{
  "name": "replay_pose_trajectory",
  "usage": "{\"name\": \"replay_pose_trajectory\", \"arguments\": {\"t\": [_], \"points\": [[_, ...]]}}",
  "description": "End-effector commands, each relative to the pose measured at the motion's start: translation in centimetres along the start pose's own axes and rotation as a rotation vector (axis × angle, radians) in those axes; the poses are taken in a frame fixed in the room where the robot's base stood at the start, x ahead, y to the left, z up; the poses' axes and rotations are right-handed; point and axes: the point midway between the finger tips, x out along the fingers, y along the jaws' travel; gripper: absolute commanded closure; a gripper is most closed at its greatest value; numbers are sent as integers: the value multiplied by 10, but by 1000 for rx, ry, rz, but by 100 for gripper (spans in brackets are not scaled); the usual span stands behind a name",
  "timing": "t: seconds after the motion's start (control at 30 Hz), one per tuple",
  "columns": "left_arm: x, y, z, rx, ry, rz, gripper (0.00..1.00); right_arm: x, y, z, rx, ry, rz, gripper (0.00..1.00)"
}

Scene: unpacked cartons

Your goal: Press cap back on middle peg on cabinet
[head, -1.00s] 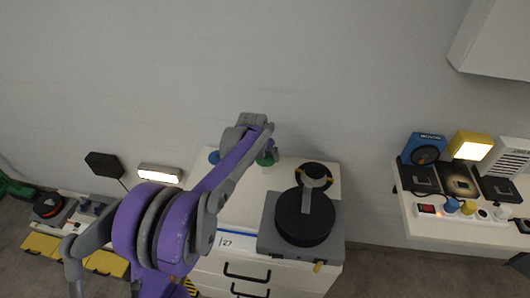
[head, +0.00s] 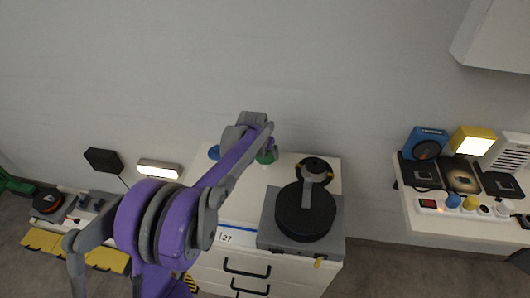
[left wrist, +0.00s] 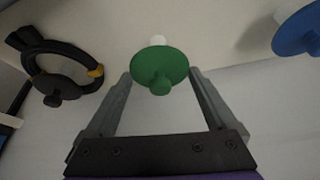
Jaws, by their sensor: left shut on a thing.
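A round green cap with a small knob (left wrist: 160,72) sits between the fingers of my left gripper (left wrist: 161,78) in the left wrist view. In the head view the green cap (head: 267,157) is over the back of the white cabinet top (head: 240,205), partly hidden by my left arm. A blue cap (head: 214,152) is to its left, and also shows in the left wrist view (left wrist: 298,32). My right gripper is not in view.
A black ring with yellow clips (left wrist: 62,72) stands near the green cap. A grey box with a black disc (head: 305,211) fills the cabinet's right front. A side shelf (head: 465,228) with boxes and a power strip is at the right. The wall is close behind.

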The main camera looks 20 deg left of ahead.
Motion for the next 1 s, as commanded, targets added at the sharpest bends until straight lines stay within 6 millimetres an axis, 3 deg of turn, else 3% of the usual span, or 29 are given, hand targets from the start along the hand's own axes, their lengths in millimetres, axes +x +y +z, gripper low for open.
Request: {"name": "replay_pose_trajectory", "arguments": {"t": [0.83,0.87,0.9,1.0], "points": [[12,0,5,0,0,0,82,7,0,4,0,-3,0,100],[12,0,5,0,0,0,6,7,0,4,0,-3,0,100],[12,0,5,0,0,0,0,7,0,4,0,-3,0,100],[12,0,5,0,0,0,0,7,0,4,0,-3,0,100]]}}
